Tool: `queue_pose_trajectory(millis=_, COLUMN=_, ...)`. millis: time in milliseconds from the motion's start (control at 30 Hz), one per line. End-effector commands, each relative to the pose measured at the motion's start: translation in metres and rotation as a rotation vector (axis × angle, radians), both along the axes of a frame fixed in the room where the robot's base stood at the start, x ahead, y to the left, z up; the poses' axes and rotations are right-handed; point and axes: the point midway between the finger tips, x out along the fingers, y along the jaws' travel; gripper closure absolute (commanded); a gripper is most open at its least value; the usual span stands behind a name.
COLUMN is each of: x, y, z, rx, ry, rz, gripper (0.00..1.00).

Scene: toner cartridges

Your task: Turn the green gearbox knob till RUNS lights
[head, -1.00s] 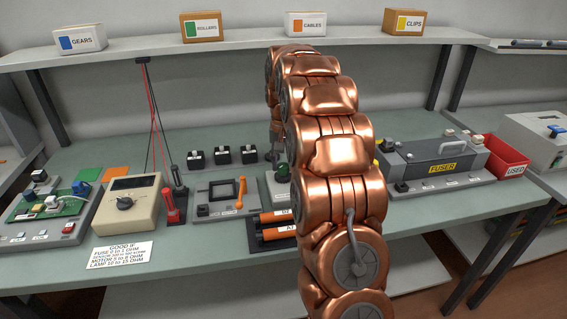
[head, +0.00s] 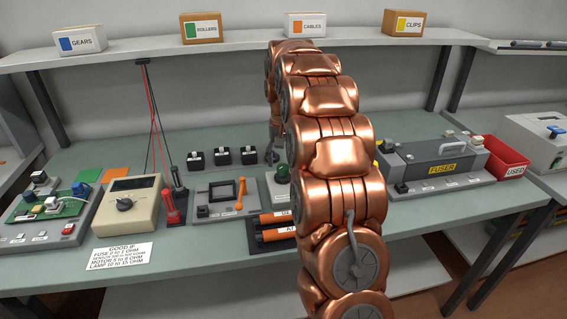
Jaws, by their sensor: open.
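The green gearbox knob (head: 283,173) stands on a light grey unit (head: 279,193) in the middle of the bench, just left of my copper arm. My arm covers the right part of this unit, and no RUNS lamp can be made out. My gripper (head: 272,156) shows only in part, as a small grey end behind the arm, just above and left of the knob in the picture. It is open with nothing seen in it. Whether it touches the knob cannot be told from this view.
Left of the knob are a grey panel with an orange handle (head: 239,196) and black switch blocks (head: 221,155). Orange toner cartridges (head: 272,218) lie in front. A meter (head: 127,205) stands further left. The fuser (head: 440,160) and a red bin (head: 506,160) are at right.

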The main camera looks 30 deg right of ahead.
Motion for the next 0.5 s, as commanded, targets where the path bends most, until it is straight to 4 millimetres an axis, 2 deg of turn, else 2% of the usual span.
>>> queue_pose_trajectory(millis=200, x=0.002, y=-0.001, z=0.035, rx=-0.003, ry=-0.008, rz=0.000, gripper=0.38)
queue_pose_trajectory(millis=500, x=0.001, y=-0.001, z=0.074, rx=-0.003, ry=-0.005, rz=0.000, gripper=0.38)
